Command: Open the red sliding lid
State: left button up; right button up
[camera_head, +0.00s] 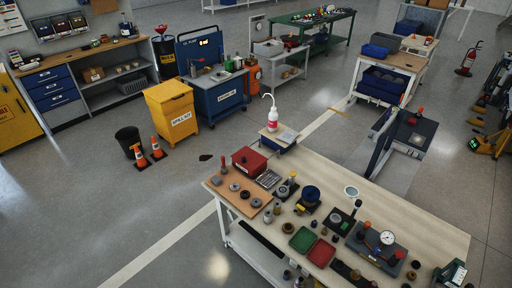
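A red box (249,161) stands at the far left end of the light wood workbench (420,212); its top looks closed, but I cannot tell whether this is a sliding lid. A flat red square piece (321,253) lies near the bench's front edge, beside a similar green one (303,239). It is too small to tell whether it is a lid, and no opening shows. Neither of my grippers is in view.
The bench is crowded with small parts and a gauge fixture (380,244); its right rear part is mostly clear. A white and red bottle (272,120) stands behind it. Orange cones (157,148) and a yellow bin (171,111) stand left on open grey floor.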

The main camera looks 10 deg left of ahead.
aim_at(248, 158)
jog(key=u, duration=0.45)
jog(key=k, duration=0.6)
jog(key=u, duration=1.35)
jog(key=i, duration=1.5)
jog(key=z, duration=0.2)
